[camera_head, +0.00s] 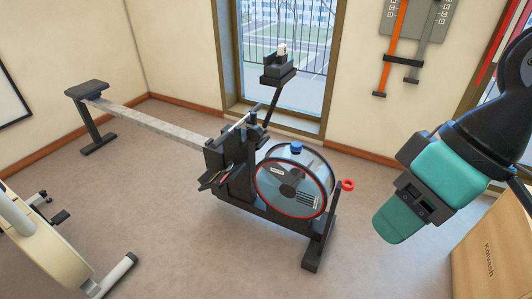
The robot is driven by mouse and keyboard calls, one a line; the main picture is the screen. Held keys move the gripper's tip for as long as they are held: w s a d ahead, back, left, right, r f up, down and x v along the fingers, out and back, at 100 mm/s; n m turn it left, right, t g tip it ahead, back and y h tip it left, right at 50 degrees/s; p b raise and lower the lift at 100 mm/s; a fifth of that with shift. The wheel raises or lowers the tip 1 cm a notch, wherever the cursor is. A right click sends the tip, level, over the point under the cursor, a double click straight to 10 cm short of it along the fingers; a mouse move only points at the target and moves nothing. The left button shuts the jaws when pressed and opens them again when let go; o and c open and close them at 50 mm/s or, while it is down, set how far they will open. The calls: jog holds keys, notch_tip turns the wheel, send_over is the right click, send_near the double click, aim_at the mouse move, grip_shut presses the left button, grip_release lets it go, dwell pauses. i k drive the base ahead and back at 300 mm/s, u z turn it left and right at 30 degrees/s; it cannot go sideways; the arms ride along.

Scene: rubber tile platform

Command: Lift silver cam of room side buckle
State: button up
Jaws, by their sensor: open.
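The rowing machine (240,175) stands in the middle of the floor, with its long rail running to the back left. My gripper (394,226) is at the end of my black and teal arm at the right, held in the air right of the flywheel. It is open, seen from behind, and its fingertips are not clear. It is well apart from the straps.
The clear flywheel housing (290,185) and front foot (313,262) lie between my gripper and the straps. A cream exercise machine (45,245) stands at lower left, a wooden box (492,255) at lower right. The floor in front of the rower is free.

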aim_at(231, 163)
jog(key=z, duration=0.3)
jog(key=i, duration=1.2)
jog(key=u, duration=1)
jog(key=i, duration=0.25)
jog(key=u, duration=0.3)
